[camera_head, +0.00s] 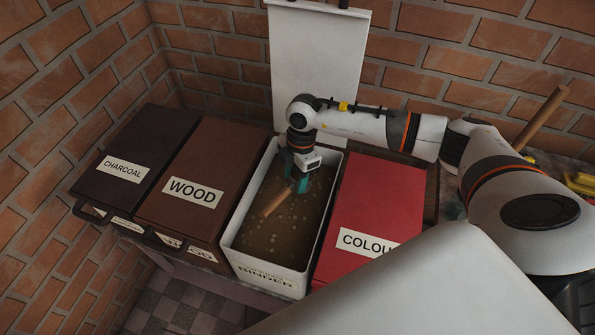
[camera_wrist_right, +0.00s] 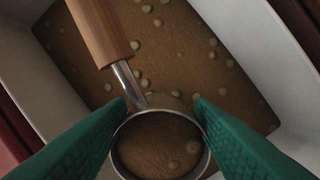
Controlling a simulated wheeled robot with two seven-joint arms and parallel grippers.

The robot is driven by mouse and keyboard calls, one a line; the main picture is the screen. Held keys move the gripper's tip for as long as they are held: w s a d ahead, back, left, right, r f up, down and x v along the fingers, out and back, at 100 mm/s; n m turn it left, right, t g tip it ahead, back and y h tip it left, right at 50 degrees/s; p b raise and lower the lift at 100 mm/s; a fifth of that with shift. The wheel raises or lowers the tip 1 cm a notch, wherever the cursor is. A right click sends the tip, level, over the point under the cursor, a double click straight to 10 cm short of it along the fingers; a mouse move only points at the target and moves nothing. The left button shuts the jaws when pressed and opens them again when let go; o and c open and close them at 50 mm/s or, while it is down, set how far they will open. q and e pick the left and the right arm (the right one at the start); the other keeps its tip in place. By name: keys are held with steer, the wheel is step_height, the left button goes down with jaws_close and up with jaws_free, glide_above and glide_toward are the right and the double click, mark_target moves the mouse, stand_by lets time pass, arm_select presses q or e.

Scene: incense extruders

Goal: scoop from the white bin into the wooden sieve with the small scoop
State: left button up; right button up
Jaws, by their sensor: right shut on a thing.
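The white bin (camera_head: 229,243), labelled BINDER, holds brown powder with pale lumps; its wall also shows in the right wrist view (camera_wrist_right: 236,28). My right gripper (camera_head: 301,184) points down into the bin. Its green fingers (camera_wrist_right: 160,108) are shut on the small scoop, at either side of its round metal bowl (camera_wrist_right: 148,103). The scoop's wooden handle (camera_head: 277,202) slants away from the fingers; it is large in the right wrist view (camera_wrist_right: 100,30). Brown material with pale lumps shows inside the bowl's rim. I cannot make out the wooden sieve. My left gripper is not in view.
A red COLOUR bin (camera_head: 376,208) stands right of the white bin. Brown WOOD (camera_head: 213,158) and dark CHARCOAL (camera_head: 146,141) bins stand left. A white panel (camera_head: 318,65) and brick walls close off the back. A wooden stick (camera_head: 541,117) rises at far right.

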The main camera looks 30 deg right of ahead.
steer(key=shift+t+h, duration=0.4)
steer(key=shift+h, duration=0.4)
steer(key=s+a+r+p, duration=0.1)
steer(key=a+r+p, duration=0.1)
steer(key=r+p, duration=0.1)
steer(key=s+a+r+p, duration=0.1)
steer(key=a+r+p, duration=0.2)
steer(key=s+a+r+p, duration=0.1)
steer(key=a+r+p, duration=0.2)
steer(key=shift+s+a+r+p, duration=0.15)
steer(key=shift+s+r+p, duration=0.15)
steer(key=shift+s+p, duration=0.1)
steer(key=shift+s+a+r+p, duration=0.2)
steer(key=shift+a+p, duration=0.05)
steer(key=shift+a, duration=0.2)
steer(key=shift+s+a+r+p, duration=0.2)
steer(key=shift+a, duration=0.25)
